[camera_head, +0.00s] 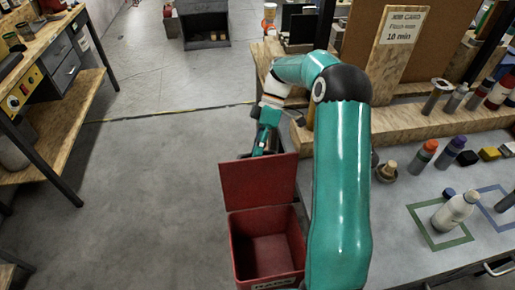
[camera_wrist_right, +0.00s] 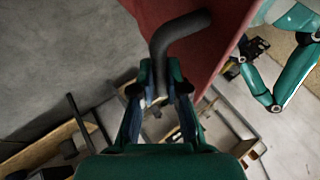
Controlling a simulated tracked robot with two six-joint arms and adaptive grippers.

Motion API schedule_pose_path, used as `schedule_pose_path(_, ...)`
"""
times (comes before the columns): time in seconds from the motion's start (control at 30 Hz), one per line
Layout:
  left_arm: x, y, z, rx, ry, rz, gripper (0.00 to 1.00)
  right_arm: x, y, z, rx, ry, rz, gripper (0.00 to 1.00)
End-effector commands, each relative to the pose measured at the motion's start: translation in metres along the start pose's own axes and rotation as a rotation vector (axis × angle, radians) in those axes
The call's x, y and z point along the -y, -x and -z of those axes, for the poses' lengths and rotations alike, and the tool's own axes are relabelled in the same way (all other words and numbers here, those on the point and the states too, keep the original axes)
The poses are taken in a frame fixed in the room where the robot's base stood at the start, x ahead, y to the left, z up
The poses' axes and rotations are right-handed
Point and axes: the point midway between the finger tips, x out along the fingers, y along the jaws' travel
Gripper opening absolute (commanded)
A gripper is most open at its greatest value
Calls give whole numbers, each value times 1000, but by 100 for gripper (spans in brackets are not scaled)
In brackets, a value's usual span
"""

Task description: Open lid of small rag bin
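The small red rag bin (camera_head: 270,285) stands on the floor at lower middle of the head view. Its lid (camera_head: 258,182) stands upright at the back edge, and the inside looks empty. My right gripper (camera_head: 264,146) is behind the lid's top edge, partly hidden by it. In the right wrist view, the red lid (camera_wrist_right: 222,55) carries a dark curved handle (camera_wrist_right: 180,30). My right gripper's fingers (camera_wrist_right: 160,75) close in on both sides of the handle's end. My left gripper (camera_wrist_right: 250,48) shows small at right of the wrist view; its opening is unclear.
A workbench with a grey top (camera_head: 400,245) stands right of the bin, carrying a white bottle (camera_head: 455,212) and several small containers. A wooden bench (camera_head: 60,100) is at left. The grey floor (camera_head: 140,200) left of the bin is clear.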

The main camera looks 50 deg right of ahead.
Motion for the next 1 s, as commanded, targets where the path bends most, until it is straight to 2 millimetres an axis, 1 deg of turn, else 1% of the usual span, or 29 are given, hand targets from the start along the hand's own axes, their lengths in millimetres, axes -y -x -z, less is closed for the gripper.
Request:
schedule_pose_path(0.03,0,0,0,0,0,0,59,-1,-1,-4,12,-4,2,20)
schedule_pose_path(0.13,0,0,0,0,0,0,59,0,-1,-3,11,-3,2,37)
schedule_pose_path(0.17,0,0,0,0,0,0,59,0,-1,-3,10,-2,1,39)
schedule_pose_path(0.43,0,0,0,0,0,0,59,0,0,-1,8,0,0,39)
schedule_pose_path(0.57,0,1,0,-1,0,0,59,0,5,-1,7,0,-1,39)
schedule_pose_path(0.67,0,1,0,0,0,0,59,-1,14,-1,7,0,-2,39)
schedule_pose_path(0.9,0,1,0,0,0,0,59,-2,47,-1,8,-1,-3,39)
schedule_pose_path(1.0,0,1,0,0,0,0,59,-2,58,-1,8,-2,-1,39)
